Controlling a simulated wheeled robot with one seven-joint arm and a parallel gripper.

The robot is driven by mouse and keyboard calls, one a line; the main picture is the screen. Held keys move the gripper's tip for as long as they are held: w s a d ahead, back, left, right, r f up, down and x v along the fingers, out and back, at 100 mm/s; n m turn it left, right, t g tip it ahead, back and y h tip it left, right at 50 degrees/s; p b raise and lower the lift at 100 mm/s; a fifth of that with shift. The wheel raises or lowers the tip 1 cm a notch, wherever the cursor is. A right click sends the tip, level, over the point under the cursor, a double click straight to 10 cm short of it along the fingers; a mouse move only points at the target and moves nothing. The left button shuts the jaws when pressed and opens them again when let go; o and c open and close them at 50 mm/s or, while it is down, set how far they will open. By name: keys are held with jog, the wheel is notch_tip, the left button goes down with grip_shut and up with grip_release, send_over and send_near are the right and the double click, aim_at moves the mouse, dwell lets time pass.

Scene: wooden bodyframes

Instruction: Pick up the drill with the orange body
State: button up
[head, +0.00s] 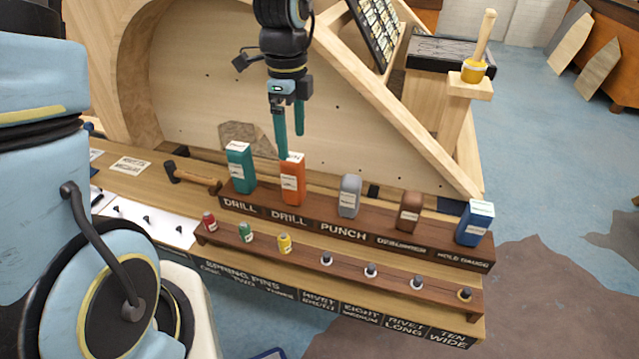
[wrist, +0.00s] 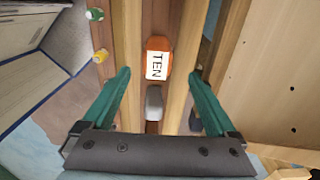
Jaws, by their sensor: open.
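The drill with the orange body (head: 292,183) stands upright in the back rack, in a place labelled DRILL. It has a white label and a pale top. In the wrist view its orange top (wrist: 158,44) and a white TEN label show between the lines of my fingers, a little beyond the tips. My gripper (head: 291,147) has two teal fingers, open and empty, pointing down close above the drill. The drill's lower end is hidden in the rack.
A teal drill (head: 240,168) stands just left of the orange one. A grey punch (head: 349,196), a brown tool (head: 410,211) and a blue gauge (head: 474,223) stand to the right. Several small pins line the front rack (head: 335,272). A wooden panel (head: 210,95) rises behind.

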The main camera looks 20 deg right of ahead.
aim_at(293, 156)
notch_tip(293, 156, down, 5)
jog(key=shift+r, duration=0.1)
jog(key=shift+s+a+f+p, duration=0.1)
jog(key=shift+f+p, duration=0.35)
jog(key=shift+f, duration=0.95)
jog(key=shift+s+a+f+p, duration=0.1)
jog(key=shift+f+p, duration=0.3)
jog(key=shift+f, duration=0.95)
jog(key=shift+c, duration=0.3)
grip_shut()
